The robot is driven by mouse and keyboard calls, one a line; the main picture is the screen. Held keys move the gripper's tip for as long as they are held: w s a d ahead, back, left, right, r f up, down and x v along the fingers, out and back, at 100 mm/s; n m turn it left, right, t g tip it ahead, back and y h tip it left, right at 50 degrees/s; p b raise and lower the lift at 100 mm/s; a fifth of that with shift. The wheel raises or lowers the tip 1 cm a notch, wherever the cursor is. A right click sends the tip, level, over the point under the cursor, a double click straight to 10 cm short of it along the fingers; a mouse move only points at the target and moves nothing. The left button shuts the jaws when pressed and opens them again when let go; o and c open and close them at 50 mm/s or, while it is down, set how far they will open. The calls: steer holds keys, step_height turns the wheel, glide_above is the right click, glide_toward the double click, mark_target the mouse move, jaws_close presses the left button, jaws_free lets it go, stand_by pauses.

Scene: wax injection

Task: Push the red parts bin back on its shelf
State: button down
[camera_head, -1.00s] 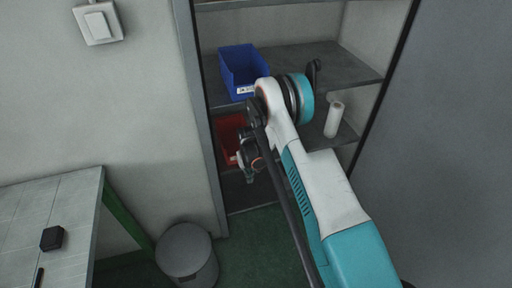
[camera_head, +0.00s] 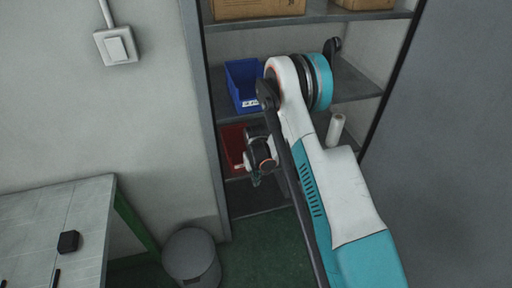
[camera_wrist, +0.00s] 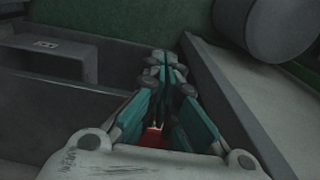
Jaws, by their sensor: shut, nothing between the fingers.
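The red parts bin (camera_head: 233,143) sits on the shelf below the blue bin, at the left end by the door frame. Its right part is hidden behind my arm and gripper. My gripper (camera_head: 256,180) is at the bin's front right in the head view, pointing down. In the wrist view my gripper (camera_wrist: 168,66) has its fingers together with nothing held. A small patch of red, likely the bin (camera_wrist: 153,137), shows between the finger bases. I cannot tell whether the gripper touches the bin.
A blue bin (camera_head: 244,84) stands on the shelf above, close to my arm. A white roll (camera_head: 335,130) stands to the right. Cardboard boxes (camera_head: 258,8) are on the top shelf. A waste bin (camera_head: 191,257) and a table (camera_head: 50,218) are at the lower left.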

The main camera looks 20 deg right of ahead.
steer(key=s+r+t+b, duration=0.1)
steer(key=s+r+t, duration=0.15)
steer(key=r, duration=1.25)
steer(key=s+r+t, duration=0.1)
steer(key=s+r, duration=0.3)
steer(key=r, duration=1)
steer(key=s+r+t, duration=0.2)
steer(key=s+r, duration=0.4)
steer(key=s, duration=0.6)
steer(key=s+r+t, duration=0.1)
steer(key=s+r, duration=0.4)
steer(key=s, duration=0.7)
steer(key=shift+r+t, duration=0.35)
